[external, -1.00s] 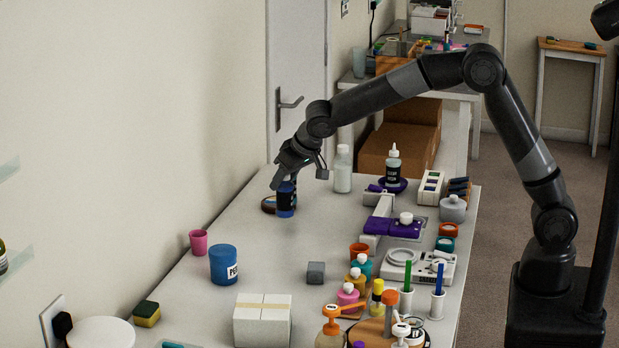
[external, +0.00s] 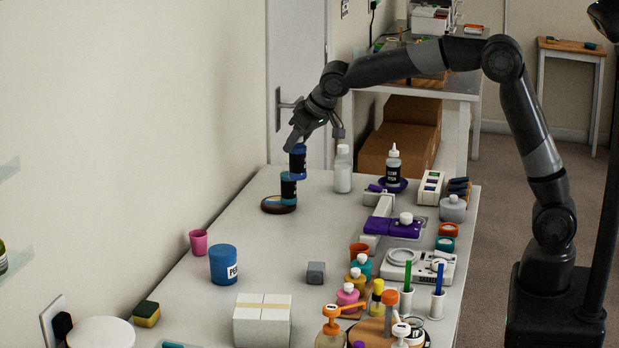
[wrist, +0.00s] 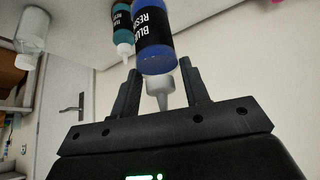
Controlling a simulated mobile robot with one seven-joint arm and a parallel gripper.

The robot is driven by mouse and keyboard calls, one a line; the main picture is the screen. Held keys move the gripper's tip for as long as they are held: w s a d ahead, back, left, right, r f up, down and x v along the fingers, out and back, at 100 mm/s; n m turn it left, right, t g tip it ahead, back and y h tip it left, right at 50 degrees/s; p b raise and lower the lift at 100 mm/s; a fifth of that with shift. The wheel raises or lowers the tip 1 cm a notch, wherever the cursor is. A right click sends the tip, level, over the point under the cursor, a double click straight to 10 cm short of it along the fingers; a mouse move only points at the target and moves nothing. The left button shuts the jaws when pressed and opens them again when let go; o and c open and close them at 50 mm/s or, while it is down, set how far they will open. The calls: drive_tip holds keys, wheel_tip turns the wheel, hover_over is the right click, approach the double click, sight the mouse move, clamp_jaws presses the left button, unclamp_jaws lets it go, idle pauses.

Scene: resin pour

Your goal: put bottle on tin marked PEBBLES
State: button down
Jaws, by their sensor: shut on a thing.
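My gripper (external: 296,144) is shut on the white nozzle of a blue resin bottle (external: 298,164), which hangs upright below it, clear of the table. In the wrist view the bottle (wrist: 153,35) shows a black "BLUE RESIN" label, its nozzle between the two fingers. The blue tin (external: 224,265) stands on the table at the near left, well away from the gripper. Its white label shows only "PE"; the rest is turned out of sight.
A pink cup (external: 199,242) stands beside the tin, near the wall. A clear bottle (external: 343,170) stands right of the gripper. The table's middle left is free.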

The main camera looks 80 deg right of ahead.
drive_tip(key=w+a+r+n+y, duration=0.1)
drive_tip(key=w+a+r, duration=0.2)
drive_tip(key=a, duration=0.7)
drive_tip(key=w+a+r+n, duration=0.2)
drive_tip(key=w+a+r, duration=0.1)
drive_tip(key=a, duration=0.8)
drive_tip(key=w+a+f, duration=0.2)
drive_tip(key=a+f, duration=0.9)
drive_tip(key=shift+a, duration=0.25)
drive_tip(key=shift+w, duration=0.1)
drive_tip(key=shift+f, duration=0.15)
drive_tip(key=c, duration=0.8)
unclamp_jaws()
